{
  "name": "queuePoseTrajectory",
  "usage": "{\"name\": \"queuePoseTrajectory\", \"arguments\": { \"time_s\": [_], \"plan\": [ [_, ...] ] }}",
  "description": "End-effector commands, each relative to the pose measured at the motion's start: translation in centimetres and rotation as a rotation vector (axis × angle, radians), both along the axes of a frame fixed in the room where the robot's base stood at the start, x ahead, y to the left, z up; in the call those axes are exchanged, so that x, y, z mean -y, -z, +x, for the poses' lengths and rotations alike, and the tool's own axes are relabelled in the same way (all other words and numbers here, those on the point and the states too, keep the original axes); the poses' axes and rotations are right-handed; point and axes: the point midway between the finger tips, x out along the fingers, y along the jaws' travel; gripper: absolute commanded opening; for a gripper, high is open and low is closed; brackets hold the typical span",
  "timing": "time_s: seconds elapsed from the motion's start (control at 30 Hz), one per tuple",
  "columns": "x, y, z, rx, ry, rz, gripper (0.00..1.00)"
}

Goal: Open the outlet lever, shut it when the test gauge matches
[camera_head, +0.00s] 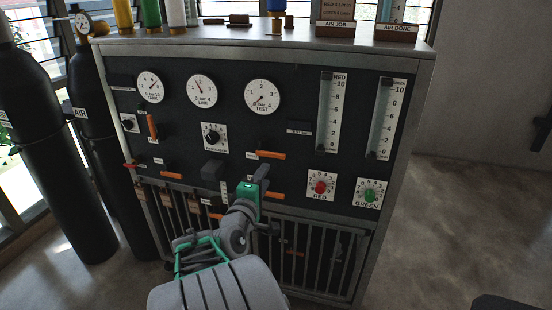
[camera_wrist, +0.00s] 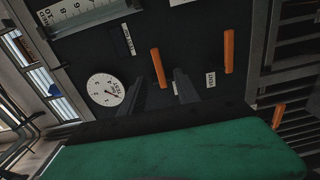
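The test gauge (camera_head: 262,97) is a white dial on the black panel, with its needle pointing down-left; it also shows in the wrist view (camera_wrist: 105,90). The line gauge (camera_head: 202,90) stands left of it, needle pointing up and slightly left. An orange lever (camera_head: 271,155) lies sideways below the test gauge; a second orange lever (camera_head: 275,195) lies lower. My gripper (camera_head: 263,172) is in front of the panel near these levers. In the wrist view my gripper (camera_wrist: 158,80) is open, one orange lever (camera_wrist: 158,68) showing between its fingers. Contact cannot be told.
Left on the panel are the tank gauge (camera_head: 150,87) and a regulator knob (camera_head: 212,137). Right are two tall scales and the red (camera_head: 320,187) and green (camera_head: 369,195) knobs. Dark cylinders (camera_head: 40,150) stand left.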

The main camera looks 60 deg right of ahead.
Motion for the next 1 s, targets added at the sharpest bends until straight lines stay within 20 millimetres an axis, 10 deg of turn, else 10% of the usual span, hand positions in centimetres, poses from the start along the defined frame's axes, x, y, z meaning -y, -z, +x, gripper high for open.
{"name": "queuePoseTrajectory", "arguments": {
  "time_s": [0.8, 1.0],
  "plan": [
    [10.0, -0.3, 1.2, -0.014, 0.006, -0.018, 0.38],
    [10.0, -0.3, 1.3, -0.014, 0.003, -0.018, 0.38]
  ]
}}
